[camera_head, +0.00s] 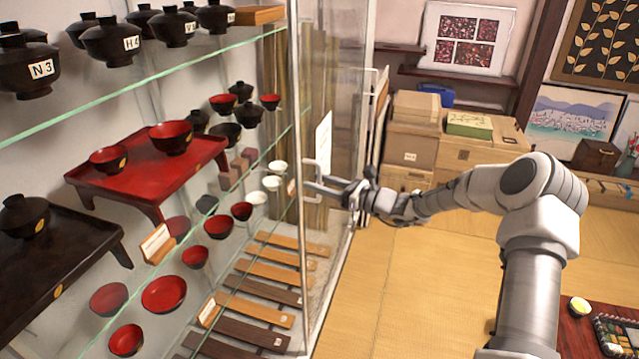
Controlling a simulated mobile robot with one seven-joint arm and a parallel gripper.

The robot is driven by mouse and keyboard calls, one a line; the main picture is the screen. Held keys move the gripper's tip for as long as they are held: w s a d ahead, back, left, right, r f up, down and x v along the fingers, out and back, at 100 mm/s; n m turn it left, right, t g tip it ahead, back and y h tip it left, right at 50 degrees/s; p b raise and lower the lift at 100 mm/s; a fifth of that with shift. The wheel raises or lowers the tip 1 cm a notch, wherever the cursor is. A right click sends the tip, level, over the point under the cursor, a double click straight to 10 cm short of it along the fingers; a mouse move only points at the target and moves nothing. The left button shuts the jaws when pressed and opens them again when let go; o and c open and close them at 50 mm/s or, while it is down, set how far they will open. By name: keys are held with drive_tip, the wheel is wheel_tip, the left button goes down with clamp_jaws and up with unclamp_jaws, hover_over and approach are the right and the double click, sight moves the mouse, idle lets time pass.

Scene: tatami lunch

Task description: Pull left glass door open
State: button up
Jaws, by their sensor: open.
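A clear glass door pane (340,80) with a thin metal frame stands upright right of centre, at the end of the glass display cabinet. A pale bracket-shaped handle (306,166) sits on its near metal edge, about mid-height. My gripper (322,184) reaches in from the right, its dark fingers open and at the handle. The fingers overlap the handle in view; I cannot tell whether they touch it or lie around it. A second pale handle (372,72) shows farther right, on another upright edge. How far the door stands open is hard to judge through the glass.
Glass shelves (150,84) at left hold black lidded bowls, red bowls and a red tray table (205,152). Cardboard boxes (410,145) are stacked behind my arm. Clear tatami floor (410,290) lies right of the cabinet. A low red table (560,335) stands at lower right.

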drive_tip(key=v, duration=1.7)
drive_tip(key=shift+s+d, duration=0.15)
drive_tip(key=shift+s, duration=0.05)
drive_tip(key=s+a+r+n+g+h, duration=0.2)
drive_tip(key=s+a+n+g+h, duration=0.2)
drive_tip(key=s+a+n, duration=0.15)
drive_tip(key=s+a+r+n+g+h, duration=0.3)
drive_tip(key=s+a+n, duration=0.2)
drive_tip(key=s+n, duration=0.2)
drive_tip(key=s+d+r+n+t+h, duration=0.1)
drive_tip(key=s+d+r+n+h, duration=0.1)
drive_tip(key=s+n, duration=0.2)
drive_tip(key=s+d+r+n+t+h, duration=0.1)
drive_tip(key=s+d+r+n+h, duration=0.1)
drive_tip(key=s, duration=0.7)
drive_tip(key=s+d+r+n+t+h, duration=0.1)
drive_tip(key=s+d+r+n+h, duration=0.2)
drive_tip(key=s, duration=0.4)
drive_tip(key=r+n+h, duration=0.1)
drive_tip(key=n, duration=0.1)
drive_tip(key=shift+s+r+n, duration=0.15)
drive_tip(key=shift+s+n, duration=0.15)
drive_tip(key=shift+n, duration=0.05)
